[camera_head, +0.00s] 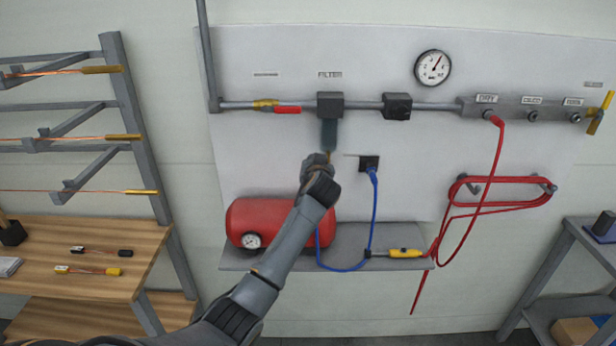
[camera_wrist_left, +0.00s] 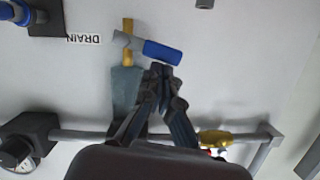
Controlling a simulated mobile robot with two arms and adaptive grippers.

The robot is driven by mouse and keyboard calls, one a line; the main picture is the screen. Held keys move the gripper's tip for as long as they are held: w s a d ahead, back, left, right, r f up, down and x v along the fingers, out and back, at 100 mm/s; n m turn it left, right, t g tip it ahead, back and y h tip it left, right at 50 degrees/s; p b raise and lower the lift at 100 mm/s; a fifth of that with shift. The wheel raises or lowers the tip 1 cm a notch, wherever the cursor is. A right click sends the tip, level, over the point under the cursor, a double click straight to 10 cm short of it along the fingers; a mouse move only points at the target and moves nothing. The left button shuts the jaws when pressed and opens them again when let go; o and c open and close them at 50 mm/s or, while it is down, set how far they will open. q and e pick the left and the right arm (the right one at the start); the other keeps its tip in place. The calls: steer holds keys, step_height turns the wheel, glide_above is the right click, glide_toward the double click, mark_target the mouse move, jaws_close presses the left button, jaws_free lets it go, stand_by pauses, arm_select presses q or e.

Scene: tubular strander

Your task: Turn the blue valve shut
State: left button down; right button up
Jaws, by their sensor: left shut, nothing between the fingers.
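The blue valve has a blue lever (camera_wrist_left: 162,52) and a brass stem (camera_wrist_left: 127,38) beneath the filter bowl (camera_wrist_left: 125,90), beside the DRAIN label (camera_wrist_left: 83,39). In the left wrist view the lever points right, roughly crosswise to the stem and slightly tilted. My left gripper (camera_wrist_left: 160,70) is shut and empty. Its fingertips are right at the lever's side; I cannot tell whether they touch it. In the head view my left gripper (camera_head: 326,160) is just below the filter (camera_head: 330,104) and hides the blue lever. My right gripper is not in view.
A grey pipe carries a red-handled valve (camera_head: 287,110), a regulator (camera_head: 397,106) and a manifold (camera_head: 530,109). A red tank (camera_head: 265,222) sits on the shelf (camera_head: 400,263) below. A blue hose (camera_head: 374,215) hangs from a wall port (camera_head: 369,163) right of the gripper.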

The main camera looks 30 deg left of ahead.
arm_select(q)
steer(key=shift+s+a+f+n+h+b, duration=0.2)
steer(key=shift+n+b, duration=0.1)
steer(key=shift+n, duration=0.25)
steer(key=shift+s+a+f+n+h+b, duration=0.15)
steer(key=shift+f+n+b, duration=0.1)
steer(key=shift+n, duration=0.3)
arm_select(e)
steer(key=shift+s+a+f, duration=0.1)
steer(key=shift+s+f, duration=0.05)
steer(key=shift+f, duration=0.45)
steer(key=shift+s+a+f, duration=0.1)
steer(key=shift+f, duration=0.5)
arm_select(q)
steer(key=shift+w, duration=0.1)
